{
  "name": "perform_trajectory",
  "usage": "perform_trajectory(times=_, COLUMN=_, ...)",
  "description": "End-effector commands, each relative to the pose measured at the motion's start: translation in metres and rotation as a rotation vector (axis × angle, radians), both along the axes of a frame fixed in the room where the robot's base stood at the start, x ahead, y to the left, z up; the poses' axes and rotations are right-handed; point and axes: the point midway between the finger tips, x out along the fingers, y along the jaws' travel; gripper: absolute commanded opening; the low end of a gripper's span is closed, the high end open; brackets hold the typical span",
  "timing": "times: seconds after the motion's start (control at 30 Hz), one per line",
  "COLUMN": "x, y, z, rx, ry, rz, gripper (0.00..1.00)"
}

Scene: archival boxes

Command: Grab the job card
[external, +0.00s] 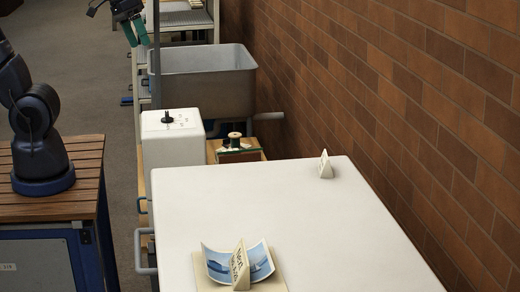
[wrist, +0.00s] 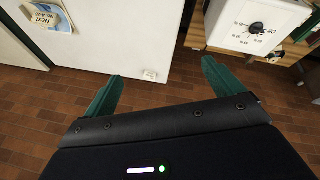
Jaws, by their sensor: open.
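A small pale tent card with dark print (external: 240,267) stands upright in front of a curved blue-and-white picture sheet (external: 262,262). They are on a cream pad at the near edge of the white top (external: 290,205). In the wrist view the printed card (wrist: 47,18) is at the upper left. A smaller pale wedge-shaped piece (external: 326,165) stands at the far right of the top; it also shows in the wrist view (wrist: 150,75). I cannot tell for certain which is the job card. My gripper (wrist: 162,68) has its green fingers spread, with nothing between them.
A white box with a black dial (external: 173,125) stands beyond the white top, beside a spool (external: 235,140) on a wooden shelf. A grey metal tub (external: 205,85) is behind. A brick wall (external: 400,90) runs along the right. The middle of the white top is clear.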

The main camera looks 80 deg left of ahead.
Motion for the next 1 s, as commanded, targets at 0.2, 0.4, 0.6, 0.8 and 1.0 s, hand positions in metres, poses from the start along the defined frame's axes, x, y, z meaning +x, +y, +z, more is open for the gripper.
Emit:
perform_trajectory(times=0.2, x=0.059, y=-0.009, z=-0.004, rx=-0.19, ry=0.074, rz=0.276, gripper=0.93)
perform_trajectory(times=0.4, x=0.114, y=-0.016, z=-0.015, rx=-0.339, ry=0.148, rz=0.549, gripper=0.93)
perform_trajectory(times=0.6, x=0.168, y=-0.023, z=-0.033, rx=-0.462, ry=0.223, rz=0.832, gripper=0.93)
perform_trajectory(times=0.8, x=0.222, y=-0.03, z=-0.058, rx=-0.564, ry=0.285, rz=1.125, gripper=0.93)
perform_trajectory(times=1.0, x=0.274, y=-0.038, z=-0.09, rx=-0.647, ry=0.328, rz=1.419, gripper=0.93)
